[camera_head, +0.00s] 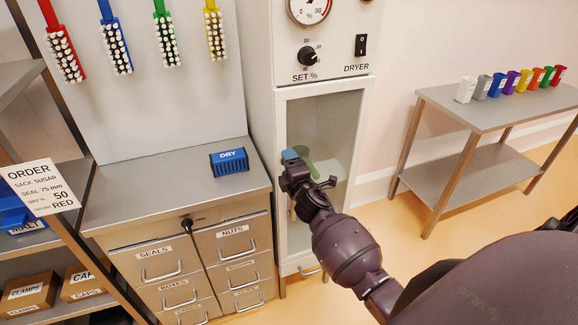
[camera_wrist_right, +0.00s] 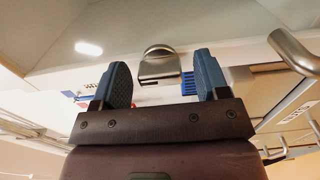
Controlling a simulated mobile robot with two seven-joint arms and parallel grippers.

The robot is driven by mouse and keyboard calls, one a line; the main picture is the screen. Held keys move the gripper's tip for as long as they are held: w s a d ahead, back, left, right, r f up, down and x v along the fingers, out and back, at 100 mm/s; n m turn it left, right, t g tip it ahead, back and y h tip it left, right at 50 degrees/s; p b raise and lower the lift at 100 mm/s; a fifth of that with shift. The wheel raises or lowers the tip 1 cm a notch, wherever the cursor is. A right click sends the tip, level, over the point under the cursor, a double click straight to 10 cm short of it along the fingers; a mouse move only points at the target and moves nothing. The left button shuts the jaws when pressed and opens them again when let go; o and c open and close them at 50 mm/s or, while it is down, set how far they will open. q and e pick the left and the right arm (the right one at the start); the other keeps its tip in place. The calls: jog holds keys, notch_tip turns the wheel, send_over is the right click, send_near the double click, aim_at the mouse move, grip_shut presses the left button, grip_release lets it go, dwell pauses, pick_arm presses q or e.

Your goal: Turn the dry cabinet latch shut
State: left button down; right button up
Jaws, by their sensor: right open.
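The dry cabinet (camera_head: 266,130) is a tall white unit with a glass door (camera_head: 335,130), which looks closed in the head view. My right gripper (camera_head: 290,155) is in front of the door's left edge and hides the latch there. In the right wrist view a metal latch (camera_wrist_right: 158,64) with a rounded top and a flat plate shows between the two blue-grey fingers of my right gripper (camera_wrist_right: 163,75). The fingers are apart, with a gap on each side of the latch, and hold nothing. Which way the latch is turned is hard to tell. My left gripper is not in view.
A steel drawer unit (camera_head: 150,185) stands left of the cabinet with a blue DRY block (camera_head: 229,161) on top. A curved metal handle (camera_wrist_right: 295,52) is at the right in the wrist view. A steel table (camera_head: 490,112) with several coloured holders stands at the right.

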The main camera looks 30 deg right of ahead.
jog(key=v, duration=1.1)
jog(key=shift+w, duration=0.1)
dwell(0.5)
